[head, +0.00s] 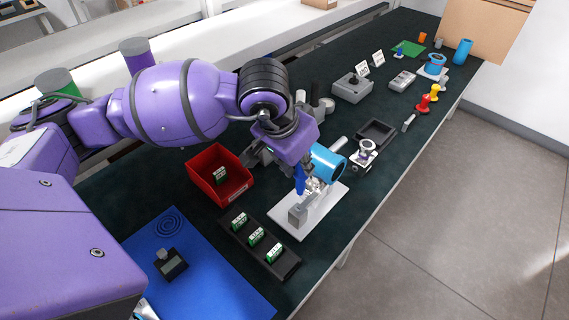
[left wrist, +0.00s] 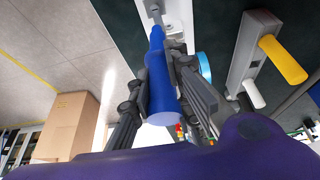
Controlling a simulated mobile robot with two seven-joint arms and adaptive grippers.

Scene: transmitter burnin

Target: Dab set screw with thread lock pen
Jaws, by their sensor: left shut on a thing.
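My left gripper (head: 303,166) is shut on a blue pen (head: 299,180), held tip down over a white fixture plate (head: 323,210) with grey metal parts. In the left wrist view the pen (left wrist: 160,85) lies between the two dark fingers, and its thin tip points at the metal part on the white fixture (left wrist: 176,12). I cannot tell whether the tip touches. A blue cylinder (head: 328,162) is right beside the gripper at the fixture's far end. The set screw is too small or hidden to make out. My right gripper is not in view.
A red bin (head: 204,171) and a black tray (head: 286,262) with several green-and-white modules stand left of the fixture. A blue mat (head: 215,290) lies at the front. A dark tray (head: 376,133) and grey devices stand farther back. The bench's right edge is close to the fixture.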

